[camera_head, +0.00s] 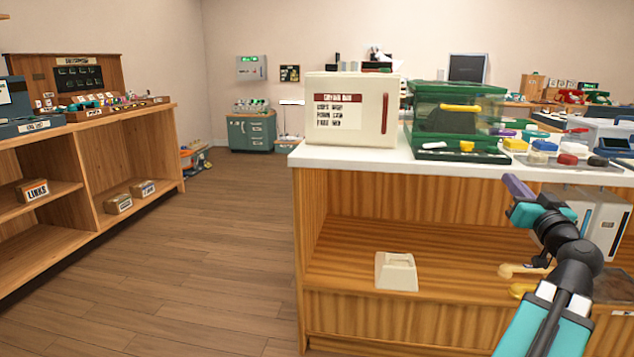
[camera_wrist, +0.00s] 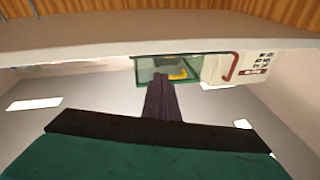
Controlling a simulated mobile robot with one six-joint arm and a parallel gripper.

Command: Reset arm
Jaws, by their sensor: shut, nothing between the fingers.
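My gripper (camera_head: 515,187) is at the right of the head view, at the end of my teal and black arm, in front of the wooden counter (camera_head: 400,319). Its purple fingers are closed together and hold nothing. In the wrist view the closed dark fingers (camera_wrist: 161,98) point towards a green clear-sided case (camera_wrist: 168,70), and the picture looks upside down. The gripper is apart from the counter and the things on it.
A cream box with a red handle (camera_head: 352,110) and the green case (camera_head: 455,120) stand on the white countertop. A beige phone-like body (camera_head: 396,271) sits on the shelf below. Shelves (camera_head: 140,150) stand at left. The wooden floor (camera_head: 215,230) between is clear.

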